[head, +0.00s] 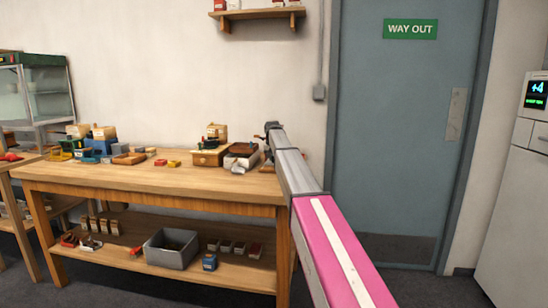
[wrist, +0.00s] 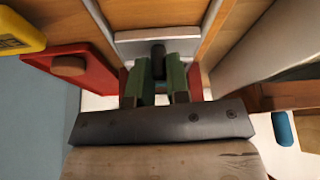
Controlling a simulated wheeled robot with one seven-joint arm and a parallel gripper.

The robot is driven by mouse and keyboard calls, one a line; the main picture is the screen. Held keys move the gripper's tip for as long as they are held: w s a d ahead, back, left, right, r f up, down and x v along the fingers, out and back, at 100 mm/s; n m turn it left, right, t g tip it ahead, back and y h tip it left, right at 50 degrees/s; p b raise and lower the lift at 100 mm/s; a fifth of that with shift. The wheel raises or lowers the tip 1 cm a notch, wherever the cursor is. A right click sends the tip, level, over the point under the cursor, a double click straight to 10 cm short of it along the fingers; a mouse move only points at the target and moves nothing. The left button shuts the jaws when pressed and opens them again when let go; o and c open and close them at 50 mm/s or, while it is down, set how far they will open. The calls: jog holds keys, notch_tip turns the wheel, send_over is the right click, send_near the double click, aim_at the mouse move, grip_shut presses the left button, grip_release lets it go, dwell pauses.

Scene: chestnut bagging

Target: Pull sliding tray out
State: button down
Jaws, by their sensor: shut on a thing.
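In the wrist view, my gripper (wrist: 157,78) has green fingers, closed on a dark upright knob (wrist: 158,58). The knob stands at a pale grey front plate (wrist: 130,45) set between wooden walls. This looks like the front of the sliding tray; the rest of the tray is mostly out of view. In the head view, my arm reaches toward the right end of the wooden workbench (head: 150,178). Its fingertips are too small and hidden there to make out. I cannot tell the tray apart among the boxes in the head view.
In the wrist view, a red block (wrist: 85,75) and a yellow block (wrist: 18,32) lie left, and a blue piece (wrist: 284,128) lies right. On the bench, a wooden box (head: 207,158) and a dark brown tray (head: 242,149) crowd the right end. The bench's front middle is clear.

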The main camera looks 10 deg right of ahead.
jog(key=s, duration=0.2)
jog(key=s+a, duration=0.1)
jog(key=s, duration=0.2)
jog(key=s+a, duration=0.1)
jog(key=s, duration=0.1)
jog(key=shift+s+a, duration=0.15)
jog(key=c, duration=1.1)
grip_release()
jog(key=v, duration=1)
jog(key=shift+r, duration=0.4)
jog(key=shift+s, duration=0.1)
